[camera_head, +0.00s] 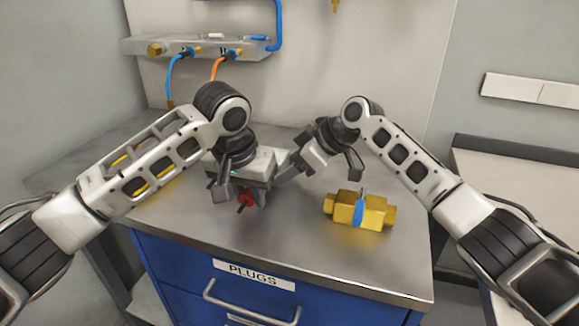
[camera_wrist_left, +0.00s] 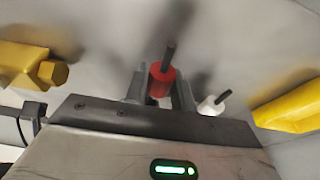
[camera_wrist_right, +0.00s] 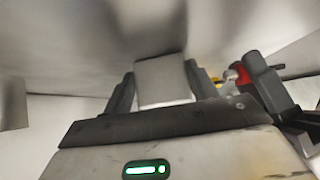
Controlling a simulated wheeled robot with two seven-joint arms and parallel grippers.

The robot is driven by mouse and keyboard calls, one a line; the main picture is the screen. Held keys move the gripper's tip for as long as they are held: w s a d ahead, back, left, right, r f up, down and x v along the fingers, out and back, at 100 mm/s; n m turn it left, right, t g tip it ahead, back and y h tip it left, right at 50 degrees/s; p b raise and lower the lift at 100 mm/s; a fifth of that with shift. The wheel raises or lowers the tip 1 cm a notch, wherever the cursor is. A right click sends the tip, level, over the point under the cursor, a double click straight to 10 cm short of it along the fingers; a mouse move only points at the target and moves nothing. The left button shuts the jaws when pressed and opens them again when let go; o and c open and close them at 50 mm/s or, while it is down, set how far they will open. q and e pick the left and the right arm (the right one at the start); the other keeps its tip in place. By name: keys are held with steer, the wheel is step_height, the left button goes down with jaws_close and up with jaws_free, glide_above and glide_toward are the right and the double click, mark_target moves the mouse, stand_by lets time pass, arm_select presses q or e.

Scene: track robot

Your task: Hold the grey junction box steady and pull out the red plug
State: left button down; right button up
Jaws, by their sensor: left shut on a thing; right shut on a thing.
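The grey junction box (camera_head: 258,160) sits on the steel worktop, partly covered by my left gripper and wrist. My right gripper (camera_head: 285,170) is shut on it from the right; the right wrist view shows a grey part of the box (camera_wrist_right: 162,82) between the fingers. The red plug (camera_head: 246,200) shows at the near side of the box, its short dark cable pointing out. My left gripper (camera_head: 241,194) is shut on the red plug (camera_wrist_left: 160,82). A white plug (camera_wrist_left: 212,105) is just right of those fingers. Whether the red plug is seated in the box is hidden.
A yellow block with a blue band (camera_head: 358,211) lies on the worktop right of the box. Another yellow object (camera_head: 150,180) is partly behind my left arm. A rail with blue and orange cables (camera_head: 200,47) is on the back wall. Drawers labelled PLUGS (camera_head: 254,275) are below.

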arm_select(q)
steer(key=shift+r, duration=3.9)
arm_select(e)
steer(key=shift+r, duration=0.1)
steer(key=o, duration=1.1)
steer(key=shift+o, duration=0.2)
